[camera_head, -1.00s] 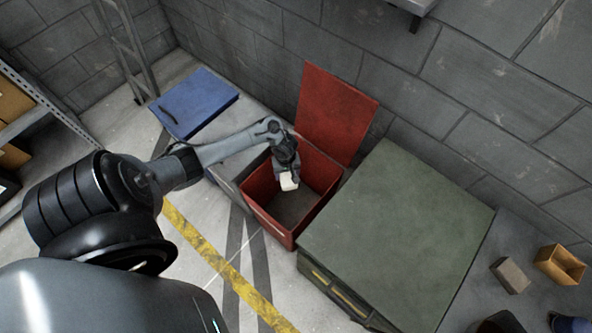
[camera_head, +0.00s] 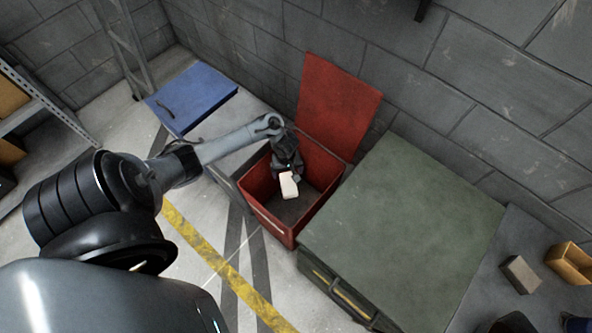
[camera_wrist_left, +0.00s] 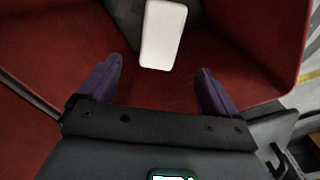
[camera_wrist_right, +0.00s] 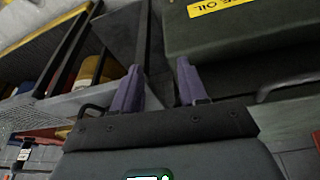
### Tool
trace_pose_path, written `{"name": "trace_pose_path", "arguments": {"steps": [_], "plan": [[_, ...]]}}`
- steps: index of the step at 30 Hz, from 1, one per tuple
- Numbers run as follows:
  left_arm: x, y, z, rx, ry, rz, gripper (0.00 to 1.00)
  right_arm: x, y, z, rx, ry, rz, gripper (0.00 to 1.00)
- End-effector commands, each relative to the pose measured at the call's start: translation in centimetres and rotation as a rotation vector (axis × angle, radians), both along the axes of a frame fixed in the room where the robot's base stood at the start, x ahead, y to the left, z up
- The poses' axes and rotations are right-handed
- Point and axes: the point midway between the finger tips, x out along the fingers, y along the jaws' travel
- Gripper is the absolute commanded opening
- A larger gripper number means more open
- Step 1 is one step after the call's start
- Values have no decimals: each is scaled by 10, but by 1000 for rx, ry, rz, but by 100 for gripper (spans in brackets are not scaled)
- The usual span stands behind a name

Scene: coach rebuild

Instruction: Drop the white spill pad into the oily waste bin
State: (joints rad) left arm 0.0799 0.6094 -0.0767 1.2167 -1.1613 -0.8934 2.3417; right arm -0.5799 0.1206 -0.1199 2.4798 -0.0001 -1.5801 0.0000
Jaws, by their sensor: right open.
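The white spill pad (camera_head: 289,186) is a small pale block inside the outline of the open red bin (camera_head: 268,217). In the left wrist view the pad (camera_wrist_left: 162,36) is beyond my left fingertips, with clear space between it and both fingers. It appears to be in the air above the bin floor, but its height is hard to tell. My left gripper (camera_wrist_left: 157,88) is open and empty over the bin; in the head view it (camera_head: 288,168) is just above the pad. My right gripper (camera_wrist_right: 160,80) is open and empty, away from the bin.
The bin's red lid (camera_head: 338,105) stands raised against the wall. A green cabinet (camera_head: 400,220) is right of the bin, and a grey box with a blue lid (camera_head: 195,98) is left. A small block (camera_head: 521,274) and an open wooden box (camera_head: 570,262) lie far right.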

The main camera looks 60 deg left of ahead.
Motion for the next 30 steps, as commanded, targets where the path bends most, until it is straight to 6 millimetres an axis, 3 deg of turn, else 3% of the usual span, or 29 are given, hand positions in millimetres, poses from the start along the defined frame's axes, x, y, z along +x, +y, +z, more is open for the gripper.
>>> {"name": "trace_pose_path", "arguments": {"steps": [9,14,30], "plan": [[0,0,0,0,0,0,99,0,1,1,3,0,-2,43],[0,0,11,0,-1,0,99,0,1,8,2,0,-1,43],[0,0,95,0,0,-1,99,0,0,63,1,0,-1,43]]}}
